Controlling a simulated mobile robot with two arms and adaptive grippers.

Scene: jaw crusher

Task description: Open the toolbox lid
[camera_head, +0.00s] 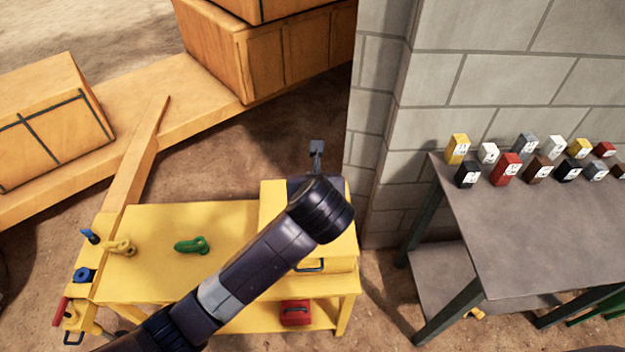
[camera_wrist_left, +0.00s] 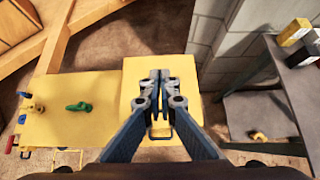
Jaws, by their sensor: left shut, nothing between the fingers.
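A yellow box-like section (camera_head: 275,205) with a dark front handle (camera_head: 310,266) stands at the right end of the yellow workbench; its flat top is closed. A small red box (camera_head: 295,312) with a handle sits on the shelf below. I cannot tell for sure which one is the toolbox. My left arm crosses the head view, and its wrist end hides part of the yellow top. In the left wrist view, my left gripper (camera_wrist_left: 160,75) is shut and empty over the yellow top (camera_wrist_left: 135,85), with the handle (camera_wrist_left: 160,133) below it. My right gripper is not in view.
The yellow workbench (camera_head: 150,280) carries a green piece (camera_head: 192,245) and several tools at its left end. A grey table (camera_head: 540,240) with several small coloured boxes stands right, beside a block wall (camera_head: 480,60). Wooden crates (camera_head: 270,50) lie behind.

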